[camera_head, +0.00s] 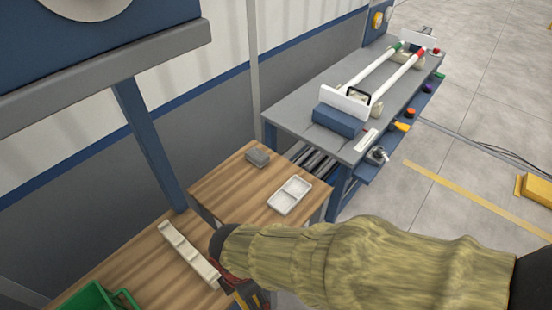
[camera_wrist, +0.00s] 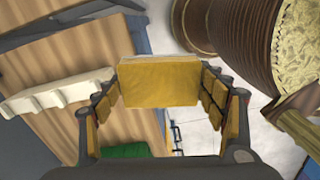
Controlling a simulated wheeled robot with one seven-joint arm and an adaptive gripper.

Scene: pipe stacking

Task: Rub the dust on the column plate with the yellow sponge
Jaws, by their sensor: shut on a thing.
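My gripper (camera_wrist: 160,95) is shut on the yellow sponge (camera_wrist: 158,82), a block held between the two padded fingers in the wrist view. In the head view my gripper (camera_head: 246,292) is at the bottom edge, partly hidden by my sleeved arm; the sponge cannot be made out there. It is near the front right side of the lower wooden table (camera_head: 130,265). A blue upright column (camera_head: 148,140) stands behind the tables at the left. I cannot make out a dusty plate on it in either view.
A pale notched rack (camera_head: 188,253) and a green basket (camera_head: 92,297) are on the lower table. A white two-part tray (camera_head: 289,195) and a small grey block (camera_head: 257,157) are on the wooden surface behind. A grey workbench (camera_head: 300,108) carries white pipes (camera_head: 368,70). Floor at right is mostly open.

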